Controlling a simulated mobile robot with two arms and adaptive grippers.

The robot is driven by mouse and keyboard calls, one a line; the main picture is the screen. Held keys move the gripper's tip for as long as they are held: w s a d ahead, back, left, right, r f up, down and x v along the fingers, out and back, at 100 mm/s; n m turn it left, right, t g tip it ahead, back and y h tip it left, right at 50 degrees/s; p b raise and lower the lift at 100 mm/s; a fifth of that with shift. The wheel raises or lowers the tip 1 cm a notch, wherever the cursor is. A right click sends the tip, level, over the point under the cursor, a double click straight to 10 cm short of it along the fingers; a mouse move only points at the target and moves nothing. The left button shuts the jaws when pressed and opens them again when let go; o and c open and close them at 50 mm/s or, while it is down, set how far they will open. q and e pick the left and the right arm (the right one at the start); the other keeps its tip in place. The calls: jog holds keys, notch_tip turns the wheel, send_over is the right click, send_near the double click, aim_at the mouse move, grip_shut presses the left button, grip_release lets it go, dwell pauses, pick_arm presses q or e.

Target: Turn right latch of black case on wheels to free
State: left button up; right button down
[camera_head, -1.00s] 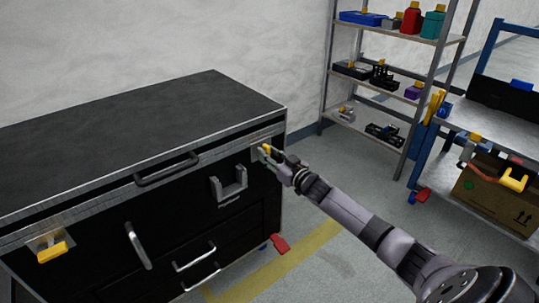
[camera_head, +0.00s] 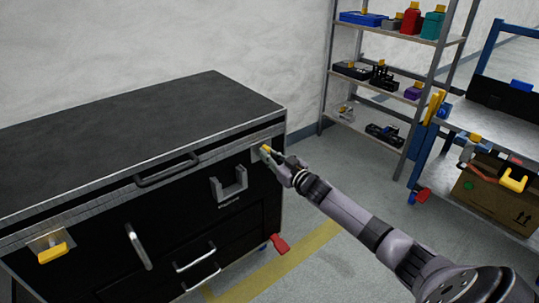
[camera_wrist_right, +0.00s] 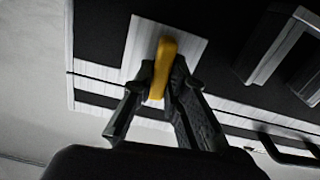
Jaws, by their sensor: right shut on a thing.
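The black case on wheels (camera_head: 90,125) stands at the left in the head view, with a silver metal edge along its lid. Its right latch (camera_head: 265,149) has a yellow handle near the case's right front corner. My right gripper (camera_head: 272,158) is at that latch, its fingers shut on the yellow handle. In the right wrist view the yellow latch handle (camera_wrist_right: 164,62) stands between the two fingers of my right gripper (camera_wrist_right: 164,85), over a pale metal plate. The left latch (camera_head: 52,252), also yellow, is at the lower left, lying sideways. My left gripper is not seen.
A metal shelf (camera_head: 390,85) with tools and bottles stands at the back right. A blue-framed workbench (camera_head: 470,122) with a cardboard box (camera_head: 495,196) below is at the right. The floor between case and bench is open, with a yellow stripe (camera_head: 285,262).

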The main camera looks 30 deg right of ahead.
jog(key=shift+a+f+n, duration=0.1)
jog(key=shift+n, duration=2.75)
jog(key=shift+a+f+n, duration=0.1)
jog(key=shift+f+n, duration=0.05)
jog(key=shift+n, duration=2.75)
jog(key=shift+a+f+n, duration=0.1)
jog(key=shift+n, duration=2.75)
